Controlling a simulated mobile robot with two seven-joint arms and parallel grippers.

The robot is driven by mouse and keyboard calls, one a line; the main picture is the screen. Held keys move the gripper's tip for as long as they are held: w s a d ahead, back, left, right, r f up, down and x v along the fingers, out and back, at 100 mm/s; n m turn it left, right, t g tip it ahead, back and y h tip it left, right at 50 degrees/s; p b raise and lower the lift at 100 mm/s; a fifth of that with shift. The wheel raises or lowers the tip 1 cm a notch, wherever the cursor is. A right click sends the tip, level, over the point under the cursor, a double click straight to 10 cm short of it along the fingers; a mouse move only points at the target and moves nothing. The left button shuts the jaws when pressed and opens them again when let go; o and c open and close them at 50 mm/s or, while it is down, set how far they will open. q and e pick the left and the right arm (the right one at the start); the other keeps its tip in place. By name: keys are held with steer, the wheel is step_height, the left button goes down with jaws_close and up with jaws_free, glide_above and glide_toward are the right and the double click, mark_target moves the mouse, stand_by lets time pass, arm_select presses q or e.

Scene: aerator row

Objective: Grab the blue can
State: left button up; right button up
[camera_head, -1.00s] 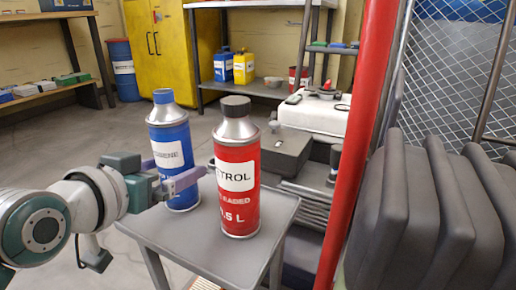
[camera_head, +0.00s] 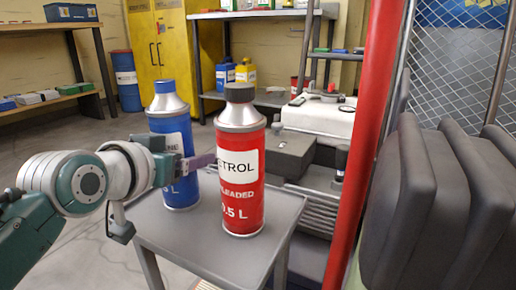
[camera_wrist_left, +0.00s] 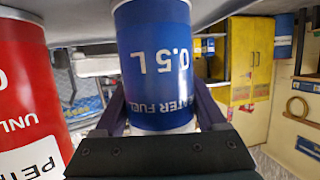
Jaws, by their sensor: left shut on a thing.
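The blue can (camera_head: 171,127) stands upright on the small grey table (camera_head: 205,246), behind and left of the red petrol can (camera_head: 240,198). My left gripper (camera_head: 190,164) reaches in from the left and is shut on the blue can at its middle. One purple finger passes in front of it, close to the red can. In the left wrist view, the blue can (camera_wrist_left: 157,55) appears upside down between the two fingers, with the red can (camera_wrist_left: 28,95) at the left. My right gripper is out of view.
A red post (camera_head: 368,130) rises just right of the table. Grey padded seats (camera_head: 440,200) fill the right side. A yellow cabinet (camera_head: 160,45) and shelves with small containers stand at the back. Open floor lies left of the table.

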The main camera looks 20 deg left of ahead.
arm_select(q)
steer(key=c, duration=0.8)
steer(key=shift+c, duration=0.2)
steer(key=shift+r, duration=0.15)
